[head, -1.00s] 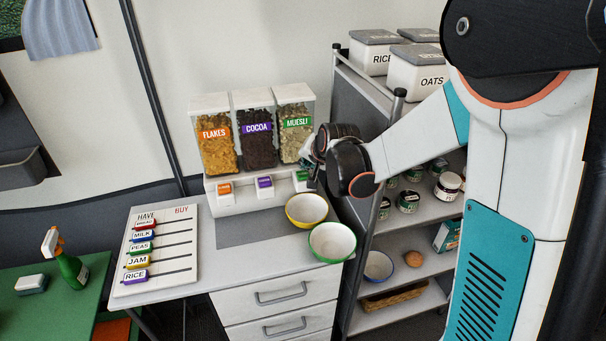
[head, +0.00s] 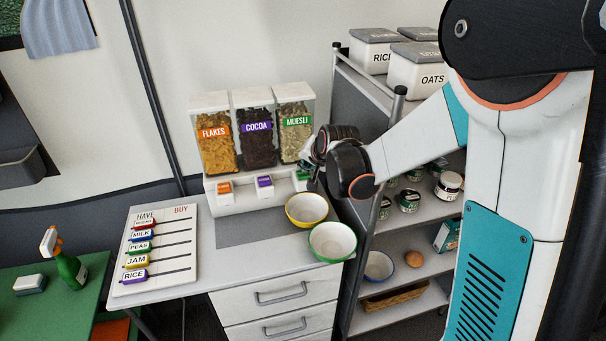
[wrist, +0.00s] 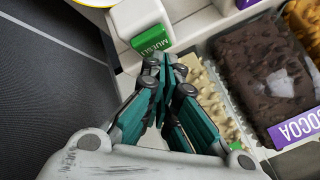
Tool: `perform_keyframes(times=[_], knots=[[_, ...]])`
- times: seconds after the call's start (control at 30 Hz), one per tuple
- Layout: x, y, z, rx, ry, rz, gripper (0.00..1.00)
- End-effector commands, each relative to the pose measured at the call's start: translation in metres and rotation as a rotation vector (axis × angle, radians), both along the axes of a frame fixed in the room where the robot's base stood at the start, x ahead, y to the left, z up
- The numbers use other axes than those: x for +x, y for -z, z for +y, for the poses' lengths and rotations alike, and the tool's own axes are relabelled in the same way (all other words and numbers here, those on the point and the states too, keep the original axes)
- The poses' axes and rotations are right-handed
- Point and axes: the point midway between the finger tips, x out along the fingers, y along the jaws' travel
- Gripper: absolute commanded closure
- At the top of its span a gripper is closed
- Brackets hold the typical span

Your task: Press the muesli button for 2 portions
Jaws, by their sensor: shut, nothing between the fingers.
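The dispenser (head: 229,200) stands at the back of the counter with flakes, cocoa and muesli bins. The muesli bin (head: 294,120) is its rightmost in the head view and holds tan pieces. The green-labelled muesli button (head: 301,175) sits below it on a white block; it shows in the wrist view (wrist: 152,39) too. My gripper (head: 314,179) is shut and empty, just right of the button in the head view. In the wrist view its fingertips (wrist: 161,64) are close to the green label. I cannot tell if they touch it.
A yellow bowl (head: 306,208) stands below the muesli button, with a green bowl (head: 332,242) in front of it. The cocoa button (head: 264,182) and flakes button (head: 224,188) are to the left. A shelf rack (head: 366,215) stands close on the right.

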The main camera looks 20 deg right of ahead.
Motion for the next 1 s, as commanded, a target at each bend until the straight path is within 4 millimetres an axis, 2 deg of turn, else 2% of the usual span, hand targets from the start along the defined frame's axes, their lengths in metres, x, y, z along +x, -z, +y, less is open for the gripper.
perform_keyframes(times=[1.0], knots=[[0.0000,0.0089,0.0001,0.000,0.000,0.000,1.00]])
